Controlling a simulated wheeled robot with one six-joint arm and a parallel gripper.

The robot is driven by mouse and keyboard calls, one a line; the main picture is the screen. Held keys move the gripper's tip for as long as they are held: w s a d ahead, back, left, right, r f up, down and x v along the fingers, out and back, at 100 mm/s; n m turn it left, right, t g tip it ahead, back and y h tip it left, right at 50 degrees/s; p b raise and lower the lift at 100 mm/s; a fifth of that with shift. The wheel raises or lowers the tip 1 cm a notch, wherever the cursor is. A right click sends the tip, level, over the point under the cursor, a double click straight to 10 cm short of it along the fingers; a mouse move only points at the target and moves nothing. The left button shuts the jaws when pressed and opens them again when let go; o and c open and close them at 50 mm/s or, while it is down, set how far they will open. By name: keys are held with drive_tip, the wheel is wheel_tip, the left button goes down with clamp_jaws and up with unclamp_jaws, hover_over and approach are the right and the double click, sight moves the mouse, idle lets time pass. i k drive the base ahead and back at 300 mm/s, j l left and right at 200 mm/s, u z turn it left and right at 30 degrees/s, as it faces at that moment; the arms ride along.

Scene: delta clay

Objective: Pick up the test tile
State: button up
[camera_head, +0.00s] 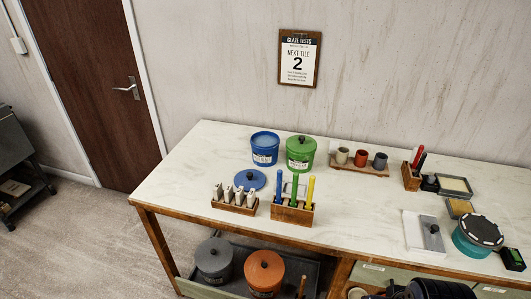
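Several pale upright pieces (235,195), which look like test tiles, stand in a row in a small wooden rack (233,208) at the left front of the table. They have darker marks near their tops, and any numbers on them are too small to read. A grey flat piece (432,237) with a dark spot lies on a white sheet at the right; I cannot tell whether it is a tile. A wall sign (299,59) headed "Glaze tests" shows a large 2. My gripper's fingers are not in view.
An open blue tub (265,147), its blue lid (249,180) and a green lidded tub (300,153) stand behind the rack. A wooden holder (292,211) with blue, green and yellow handles stands close to its right. A turquoise round container (470,243) is at right. The table's left end is clear.

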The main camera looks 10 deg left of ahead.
sight(240, 194)
drive_tip(key=i+j+u, duration=0.2)
drive_tip(key=u, duration=0.15)
drive_tip(key=i+j+u, duration=0.1)
drive_tip(key=i+u, duration=0.5)
drive_tip(key=u, duration=0.15)
